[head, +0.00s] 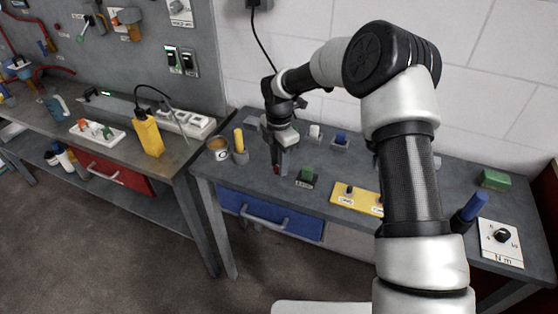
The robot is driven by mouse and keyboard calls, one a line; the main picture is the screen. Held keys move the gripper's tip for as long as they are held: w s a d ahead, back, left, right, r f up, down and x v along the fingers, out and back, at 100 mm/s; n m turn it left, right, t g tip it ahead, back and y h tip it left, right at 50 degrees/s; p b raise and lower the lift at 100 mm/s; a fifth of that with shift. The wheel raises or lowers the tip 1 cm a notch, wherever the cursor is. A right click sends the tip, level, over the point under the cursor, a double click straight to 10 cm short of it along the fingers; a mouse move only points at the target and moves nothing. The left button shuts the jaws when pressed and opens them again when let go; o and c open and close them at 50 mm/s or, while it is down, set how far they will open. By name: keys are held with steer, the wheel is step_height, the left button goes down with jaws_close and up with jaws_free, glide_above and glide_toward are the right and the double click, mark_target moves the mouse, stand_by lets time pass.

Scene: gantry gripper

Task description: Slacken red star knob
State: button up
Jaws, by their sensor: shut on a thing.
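My gripper (278,168) points down at the right-hand grey bench, near its front left part. It is shut on a small red thing (277,169) at its fingertips, which I take to be the red star knob. Most of the knob is hidden by the fingers, so its shape and how far it is turned cannot be seen.
A tin (218,149) and a yellow-handled item in a grey holder (240,156) stand left of my gripper. A green block (306,175) and a yellow plate (353,197) are to the right. A blue drawer (270,212) is below. My arm hides part of the bench.

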steer(key=n+p, duration=0.1)
steer(key=n, duration=0.3)
steer(key=shift+w+r+n, duration=0.1)
steer(key=shift+n, duration=0.2)
stand_by(0.5)
steer(key=o, duration=1)
steer(key=shift+o, duration=0.2)
step_height(320, 180, up, 17)
steer(key=shift+r, duration=0.15)
